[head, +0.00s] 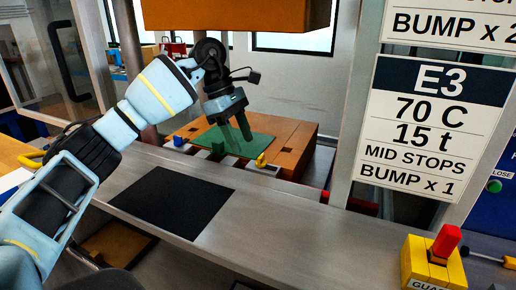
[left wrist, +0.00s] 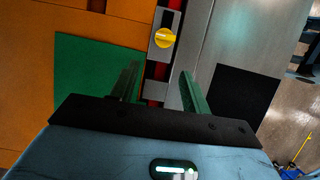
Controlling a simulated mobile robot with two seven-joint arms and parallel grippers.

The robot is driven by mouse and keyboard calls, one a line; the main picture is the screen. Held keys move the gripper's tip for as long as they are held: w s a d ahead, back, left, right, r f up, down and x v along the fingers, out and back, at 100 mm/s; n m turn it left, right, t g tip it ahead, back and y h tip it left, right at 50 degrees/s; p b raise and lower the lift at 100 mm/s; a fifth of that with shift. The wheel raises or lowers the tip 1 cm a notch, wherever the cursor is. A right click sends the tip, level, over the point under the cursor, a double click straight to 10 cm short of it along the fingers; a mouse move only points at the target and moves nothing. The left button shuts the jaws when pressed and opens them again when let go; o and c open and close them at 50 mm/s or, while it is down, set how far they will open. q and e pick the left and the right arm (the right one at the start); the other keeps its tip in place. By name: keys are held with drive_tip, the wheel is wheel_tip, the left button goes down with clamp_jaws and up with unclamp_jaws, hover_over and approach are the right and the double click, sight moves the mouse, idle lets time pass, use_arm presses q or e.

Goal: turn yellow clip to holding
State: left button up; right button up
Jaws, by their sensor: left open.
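The yellow clip (head: 262,160) is small and sits at the front edge of the orange-brown block (head: 291,150), right of the green sheet (head: 258,145). In the left wrist view the yellow clip (left wrist: 165,38) looks like a round knob on a grey plate, beyond the fingertips. My left gripper (head: 236,137) points down over the green sheet, left of the clip and apart from it. In the left wrist view its two dark green fingers (left wrist: 160,75) are spread with nothing between them. Which setting the clip is turned to cannot be told. My right gripper is not in view.
An orange-brown upper block (head: 235,14) hangs above the lower one. A black mat (head: 172,200) lies on the grey ledge (head: 300,235). A post with an E3 sign (head: 437,128) stands at the right, above a yellow box with a red lever (head: 432,265). The ledge's middle is clear.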

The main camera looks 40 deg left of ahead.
sight(261, 156)
use_arm(q)
drive_tip(key=d, duration=0.3)
drive_tip(key=shift+w+d+r, duration=0.1)
drive_tip(key=shift+w+d, duration=0.05)
drive_tip(key=shift+w, duration=0.25)
drive_tip(key=shift+x, duration=1.05)
drive_tip(key=shift+w+d+f, duration=0.1)
drive_tip(key=shift+d+f, duration=0.25)
drive_tip(key=shift+f, duration=0.2)
drive_tip(key=shift+c, duration=0.2)
drive_tip(key=c, duration=0.9)
